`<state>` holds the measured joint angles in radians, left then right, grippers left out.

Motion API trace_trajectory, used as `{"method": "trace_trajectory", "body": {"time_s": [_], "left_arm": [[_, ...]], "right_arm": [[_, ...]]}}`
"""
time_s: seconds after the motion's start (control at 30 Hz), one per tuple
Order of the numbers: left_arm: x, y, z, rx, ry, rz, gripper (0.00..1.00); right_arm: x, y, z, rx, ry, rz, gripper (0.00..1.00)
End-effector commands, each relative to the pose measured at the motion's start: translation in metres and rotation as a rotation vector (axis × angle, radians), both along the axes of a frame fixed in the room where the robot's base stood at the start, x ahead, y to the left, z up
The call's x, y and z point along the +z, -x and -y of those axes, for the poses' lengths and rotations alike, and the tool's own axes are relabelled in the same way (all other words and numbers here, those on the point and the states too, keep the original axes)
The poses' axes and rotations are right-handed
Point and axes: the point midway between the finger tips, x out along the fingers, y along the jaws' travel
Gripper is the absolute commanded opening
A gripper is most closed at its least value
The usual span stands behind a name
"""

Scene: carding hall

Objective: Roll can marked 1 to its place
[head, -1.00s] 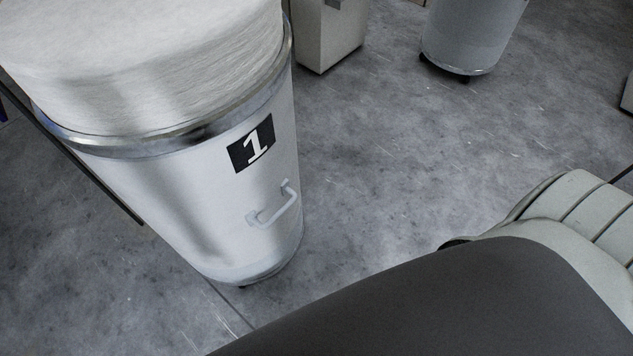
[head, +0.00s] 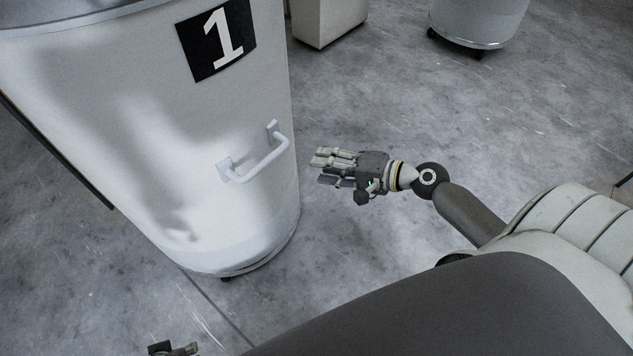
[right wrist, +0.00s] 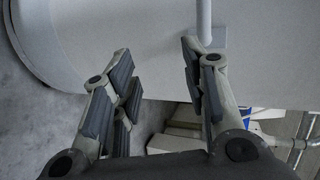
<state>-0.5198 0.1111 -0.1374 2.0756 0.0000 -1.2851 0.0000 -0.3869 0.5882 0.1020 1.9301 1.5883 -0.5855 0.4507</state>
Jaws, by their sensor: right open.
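The can marked 1 (head: 120,130) is a tall white cylinder at the left of the head view, upright on small casters. It carries a black label with a white 1 (head: 217,40) and a pale handle (head: 258,160). My right gripper (head: 320,168) is open and empty, just right of the handle and apart from it. In the right wrist view the open fingers (right wrist: 156,62) face the can wall (right wrist: 110,30), with the handle (right wrist: 204,18) beyond the right finger. A small part of my left gripper (head: 174,349) shows at the bottom edge; its fingers are mostly hidden.
Another pale can (head: 478,22) on casters stands at the back right. A beige box-like cabinet (head: 328,22) stands at the back centre. The grey floor (head: 400,100) between them and my right arm is clear.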

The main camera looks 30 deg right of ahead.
Motion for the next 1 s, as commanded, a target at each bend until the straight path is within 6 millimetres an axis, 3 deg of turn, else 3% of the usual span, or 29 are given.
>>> {"method": "trace_trajectory", "body": {"time_s": [0.03, 0.1, 0.33, 0.73, 1.0], "left_arm": [[-0.007, -0.001, 0.000, 0.001, 0.001, 0.010, 0.40], [-0.001, 0.000, -0.001, 0.002, 0.001, 0.015, 0.40], [0.011, 0.002, -0.001, 0.003, 0.000, 0.020, 0.40], [0.012, 0.002, -0.001, 0.003, 0.000, 0.020, 0.40], [0.004, 0.001, -0.001, 0.002, 0.000, 0.015, 0.40]], "right_arm": [[0.001, 0.002, -0.009, 0.028, -0.039, 0.018, 0.41], [0.017, 0.005, -0.020, 0.061, -0.092, 0.034, 0.41], [0.043, 0.013, -0.037, 0.114, -0.170, 0.050, 0.41], [0.045, 0.011, -0.039, 0.114, -0.172, 0.051, 0.41], [0.041, -0.012, -0.060, 0.114, -0.171, 0.055, 0.41]]}}
